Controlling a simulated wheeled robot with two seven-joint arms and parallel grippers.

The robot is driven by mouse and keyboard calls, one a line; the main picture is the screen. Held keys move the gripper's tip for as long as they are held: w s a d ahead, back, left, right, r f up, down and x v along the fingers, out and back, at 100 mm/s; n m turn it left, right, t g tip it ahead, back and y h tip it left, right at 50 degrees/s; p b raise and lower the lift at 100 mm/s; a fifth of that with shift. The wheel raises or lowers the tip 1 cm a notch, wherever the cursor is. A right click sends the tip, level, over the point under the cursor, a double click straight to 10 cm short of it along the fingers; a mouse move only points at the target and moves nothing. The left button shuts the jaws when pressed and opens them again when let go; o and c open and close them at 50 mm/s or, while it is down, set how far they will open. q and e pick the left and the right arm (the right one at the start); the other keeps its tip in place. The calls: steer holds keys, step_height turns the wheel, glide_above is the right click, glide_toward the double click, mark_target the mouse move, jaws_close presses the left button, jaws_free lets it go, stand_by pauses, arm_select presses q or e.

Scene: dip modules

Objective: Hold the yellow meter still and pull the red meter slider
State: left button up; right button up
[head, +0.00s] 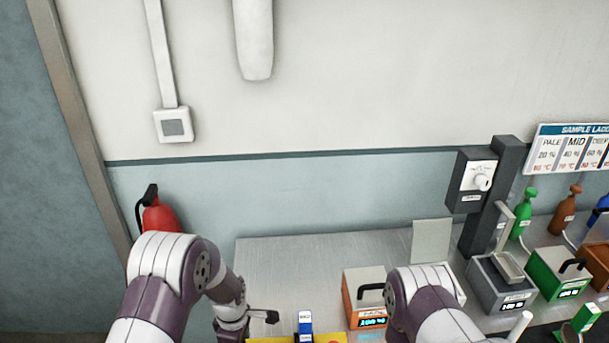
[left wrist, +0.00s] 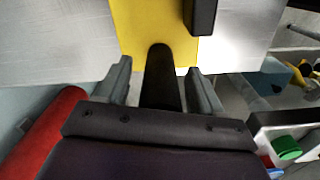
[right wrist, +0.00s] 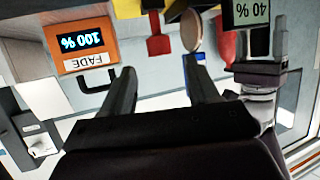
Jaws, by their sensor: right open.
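The yellow meter (head: 290,340) shows as a strip at the bottom of the head view and fills the top middle of the left wrist view (left wrist: 140,25). My left gripper (left wrist: 160,82) is open around its black handle (left wrist: 160,65), with a gap on each side. My right gripper (right wrist: 160,75) is open and empty. Beyond its fingers in the right wrist view is a red piece (right wrist: 158,45), seemingly the red meter slider. A blue piece (right wrist: 197,72), also in the head view (head: 305,321), shows behind its right finger. The right gripper is outside the head view.
An orange box (head: 362,290) with a lit display stands on the grey table (head: 290,270). Grey (head: 502,280) and green (head: 556,275) boxes stand to the right. A dark post (head: 488,200) rises behind. A red extinguisher (head: 160,216) is beyond the table's left edge.

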arm_select(q)
step_height(320, 180, up, 9)
steer(key=p, duration=0.6)
steer(key=shift+r+p, duration=0.1)
steer(key=shift+p, duration=0.3)
